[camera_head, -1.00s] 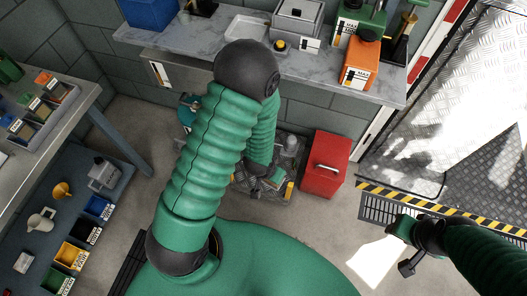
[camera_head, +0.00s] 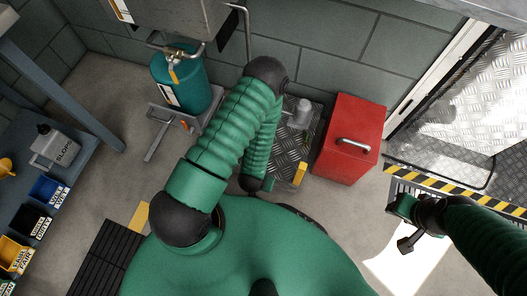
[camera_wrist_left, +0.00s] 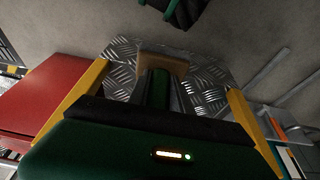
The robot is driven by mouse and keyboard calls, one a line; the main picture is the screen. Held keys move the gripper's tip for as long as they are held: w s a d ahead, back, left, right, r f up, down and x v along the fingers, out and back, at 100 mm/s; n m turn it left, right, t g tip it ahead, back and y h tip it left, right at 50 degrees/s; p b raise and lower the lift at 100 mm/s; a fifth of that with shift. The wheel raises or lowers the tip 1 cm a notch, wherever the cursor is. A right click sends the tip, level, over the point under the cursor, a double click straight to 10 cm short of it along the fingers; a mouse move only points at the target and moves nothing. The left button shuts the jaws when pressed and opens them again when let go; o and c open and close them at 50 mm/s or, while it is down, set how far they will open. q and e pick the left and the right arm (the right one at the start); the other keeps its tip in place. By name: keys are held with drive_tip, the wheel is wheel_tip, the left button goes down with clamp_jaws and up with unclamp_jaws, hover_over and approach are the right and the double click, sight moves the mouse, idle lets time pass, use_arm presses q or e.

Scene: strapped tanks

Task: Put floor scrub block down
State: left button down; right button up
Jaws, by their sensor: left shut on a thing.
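In the left wrist view, my left gripper (camera_wrist_left: 160,92) is shut on the floor scrub block (camera_wrist_left: 163,64). A tan part of the block shows beyond the dark fingertips, with green between them. The block is over a diamond-plate platform (camera_wrist_left: 122,52) with yellow side edges; I cannot tell whether it touches the plate. In the head view the platform (camera_head: 290,143) is beside the red box, and my left gripper (camera_head: 258,185) is low at its near side, mostly hidden by my arm and body. My right gripper (camera_head: 402,222) is at the right above the floor; its jaws are unclear.
A red box (camera_head: 347,140) with a handle stands right of the platform. A grey canister (camera_head: 302,112) stands at the platform's back. A teal tank (camera_head: 180,82) stands at the left. A shelf with bins (camera_head: 48,190) is far left. Hazard tape (camera_head: 455,190) crosses the floor at right.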

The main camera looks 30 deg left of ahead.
use_arm(q)
drive_tip(key=w+a+f+b, duration=0.1)
drive_tip(key=w+a+b, duration=0.1)
drive_tip(key=w+b, duration=0.1)
drive_tip(key=w+a+f+b, duration=0.2)
drive_tip(key=w+a, duration=0.1)
drive_tip(key=w, duration=0.2)
drive_tip(key=w+a+f+b, duration=0.2)
drive_tip(key=w+b, duration=0.1)
drive_tip(key=w, duration=0.1)
drive_tip(key=shift+w+a+b, duration=0.2)
drive_tip(key=shift+w+b, duration=0.1)
drive_tip(key=shift+w, duration=0.1)
drive_tip(key=shift+r, duration=0.2)
drive_tip(key=shift+f, duration=0.1)
drive_tip(key=c, duration=1.2)
unclamp_jaws()
drive_tip(key=shift+o, duration=0.2)
